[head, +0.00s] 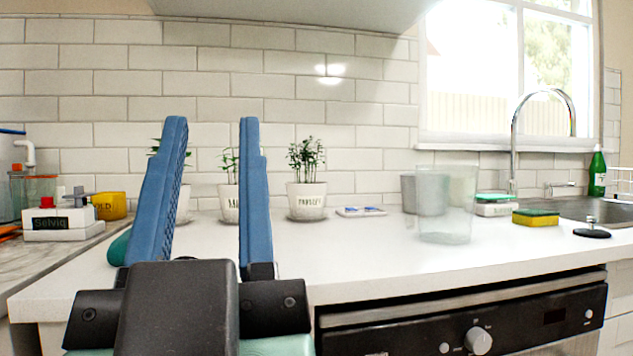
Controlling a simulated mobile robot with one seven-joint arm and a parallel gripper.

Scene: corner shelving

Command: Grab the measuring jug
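A clear, see-through vessel (446,226), which looks like the measuring jug, stands on the white counter right of centre. Its outline is faint, and it overlaps other pale translucent shapes behind it, so I cannot make out a handle or markings. My gripper (212,122) is at the left of the head view, with its two blue fingers pointing up and spread apart. No object is held between them; potted plants show behind. The gripper is apart from the vessel, well to its left and nearer the camera.
Potted plants, one of them (307,200), stand along the tiled wall. A sponge (536,217), a black sink stopper (592,231) and a green bottle (597,172) are near the sink at right. An oven (470,325) is under the counter. The counter's front middle (350,255) is clear.

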